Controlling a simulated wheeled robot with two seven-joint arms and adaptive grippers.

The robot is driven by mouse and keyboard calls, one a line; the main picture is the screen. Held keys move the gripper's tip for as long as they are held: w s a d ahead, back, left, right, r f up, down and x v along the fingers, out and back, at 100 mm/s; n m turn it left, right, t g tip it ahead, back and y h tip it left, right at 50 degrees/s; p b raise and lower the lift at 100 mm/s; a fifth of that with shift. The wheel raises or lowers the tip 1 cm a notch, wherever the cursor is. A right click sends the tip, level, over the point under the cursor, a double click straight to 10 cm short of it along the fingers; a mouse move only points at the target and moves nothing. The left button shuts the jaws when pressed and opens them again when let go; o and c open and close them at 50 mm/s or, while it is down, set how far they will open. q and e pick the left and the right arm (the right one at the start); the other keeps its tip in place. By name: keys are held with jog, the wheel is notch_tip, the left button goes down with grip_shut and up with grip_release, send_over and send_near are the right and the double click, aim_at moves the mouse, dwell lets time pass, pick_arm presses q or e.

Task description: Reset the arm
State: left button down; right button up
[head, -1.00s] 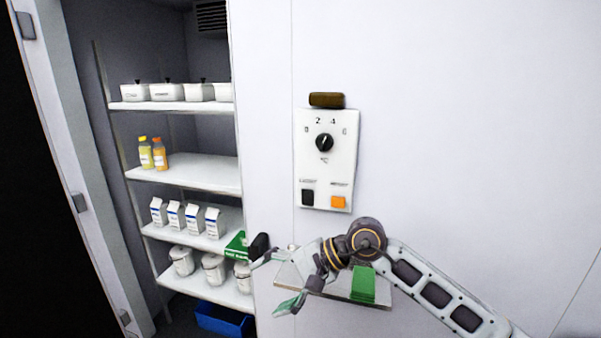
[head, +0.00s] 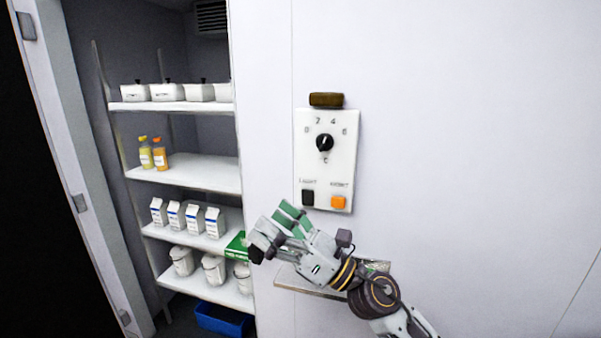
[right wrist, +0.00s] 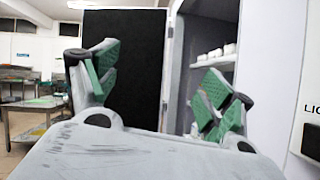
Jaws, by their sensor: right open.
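My right gripper (head: 270,228) is in front of the white wall, below and left of the control panel, in the head view. Its fingers point to the upper left, spread apart with nothing between them. In the right wrist view, the open green-padded fingers (right wrist: 160,88) stand at both sides with empty space between. My right arm (head: 375,295) comes in from the bottom and partly covers a small wall shelf (head: 300,283). My left gripper is not in view.
The control panel (head: 309,160) has a dial (head: 324,142), a black switch (head: 307,198) and an orange switch (head: 338,202). At left, an open freezer has shelves (head: 190,173) with cartons, bottles and pots. A green box (head: 236,246) is near the gripper. The wall at right is clear.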

jog(key=w+d+f+m+t+h, duration=0.35)
jog(key=d+m+t+h, duration=0.35)
jog(key=m, duration=0.5)
jog(key=w+d+f+m+t+h, duration=0.4)
jog(key=d+m+h, duration=0.35)
jog(key=m, duration=0.55)
jog(key=s+d+f+m+g+h, duration=0.2)
jog(key=d+f+m+g+h, duration=0.25)
jog(key=f, duration=0.45)
jog(key=s+d+f+m+g+h, duration=0.1)
jog(key=s+d+f+m+h, duration=0.1)
jog(key=d+f+m+h, duration=0.45)
jog(key=s+d+f+m+g+y, duration=0.3)
jog(key=s+f+m+g, duration=0.7)
jog(key=s+f, duration=1.05)
notch_tip(320, 180, down, 32)
jog(key=s+a+n+g, duration=0.1)
jog(key=s+g, duration=0.2)
jog(key=s+d+f, duration=0.2)
jog(key=s+f, duration=0.8)
jog(key=s, duration=0.1)
jog(key=s+d+f, duration=0.1)
jog(key=s+f, duration=0.9)
jog(key=s, duration=0.1)
jog(key=shift+s+d+f+g, duration=0.15)
jog(key=shift+d+f+g, duration=0.15)
jog(key=shift+d+g, duration=0.1)
jog(key=shift+y, duration=0.25)
